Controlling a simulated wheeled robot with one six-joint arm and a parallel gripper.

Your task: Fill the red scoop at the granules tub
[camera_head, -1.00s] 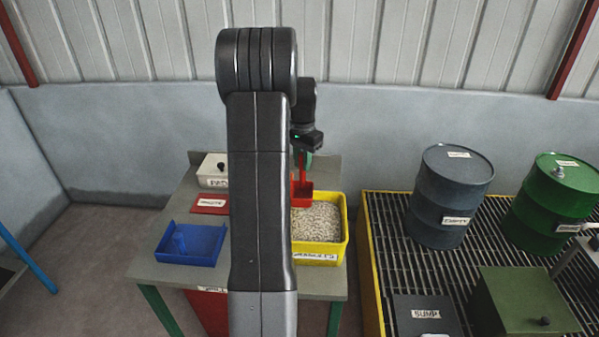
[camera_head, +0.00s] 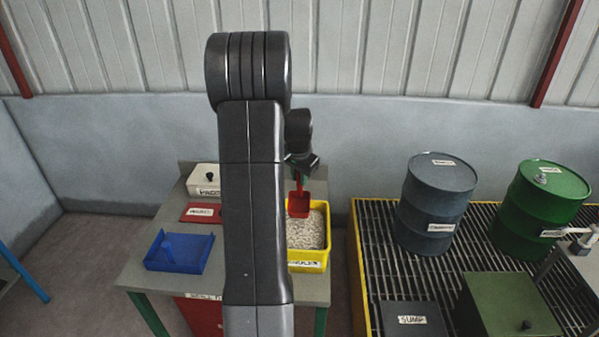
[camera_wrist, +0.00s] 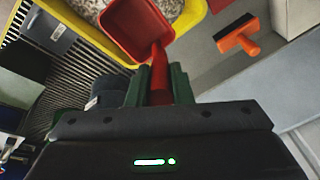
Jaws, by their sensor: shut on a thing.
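In the wrist view my gripper (camera_wrist: 160,85) is shut on the handle of the red scoop (camera_wrist: 136,28). The scoop's bowl looks empty there, and its rim overlaps the tub's yellow edge (camera_wrist: 82,40). Pale granules (camera_head: 306,231) fill the tub; they also show in the wrist view (camera_wrist: 182,12). I cannot tell whether the scoop touches them. My arm hides the tub's left side in the head view.
A blue tray (camera_head: 180,254), a red labelled plate (camera_head: 200,213) and a pale box (camera_head: 203,182) stand left on the table. An orange-handled tool (camera_wrist: 238,38) lies beside the tub. Drums (camera_head: 437,205) stand on the grating at right.

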